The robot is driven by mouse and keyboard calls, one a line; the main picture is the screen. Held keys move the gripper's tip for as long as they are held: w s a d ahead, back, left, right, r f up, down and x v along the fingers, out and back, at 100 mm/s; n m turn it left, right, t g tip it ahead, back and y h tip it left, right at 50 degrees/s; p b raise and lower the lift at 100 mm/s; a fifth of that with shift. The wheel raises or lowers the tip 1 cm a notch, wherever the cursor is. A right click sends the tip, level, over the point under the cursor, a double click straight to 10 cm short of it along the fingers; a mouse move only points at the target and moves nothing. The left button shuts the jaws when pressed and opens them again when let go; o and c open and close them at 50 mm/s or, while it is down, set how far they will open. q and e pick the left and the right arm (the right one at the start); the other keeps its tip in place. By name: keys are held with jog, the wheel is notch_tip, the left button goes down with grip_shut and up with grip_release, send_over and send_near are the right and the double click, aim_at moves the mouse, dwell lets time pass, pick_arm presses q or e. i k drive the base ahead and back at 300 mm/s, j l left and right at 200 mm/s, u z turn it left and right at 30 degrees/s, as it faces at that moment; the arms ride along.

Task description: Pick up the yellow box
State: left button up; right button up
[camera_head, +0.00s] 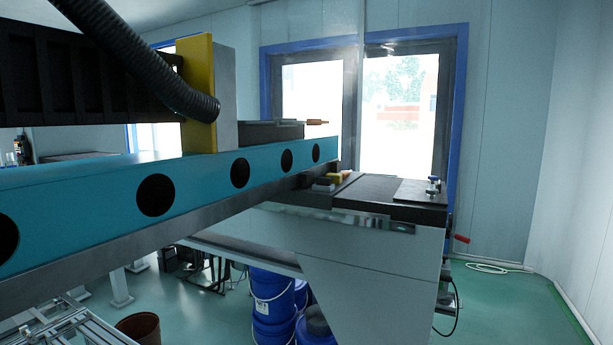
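A small yellow block (334,177) lies on the dark machine table, beyond the end of the teal beam. It is small in the picture, and I cannot tell for sure that it is the yellow box. A larger upright yellow panel (197,95) stands on the teal beam at the upper left, against a grey block. A black ribbed hose partly covers it. Neither of my grippers is in view.
The long teal beam (205,178) with round holes crosses the left half. The dark machine table (385,190) stands behind it on a pale cabinet. Blue buckets (272,300) and a brown bin (139,328) stand below. Green floor (510,310) is open at the right.

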aim_at(336, 178)
jog(key=i+l+u, duration=0.4)
jog(key=l, duration=0.2)
jog(key=i+l+u, duration=0.2)
jog(key=l, duration=0.15)
jog(key=l+u, duration=0.2)
jog(key=l, duration=0.15)
jog(key=i+l+u, duration=0.2)
jog(key=l, duration=0.15)
jog(key=k, duration=0.1)
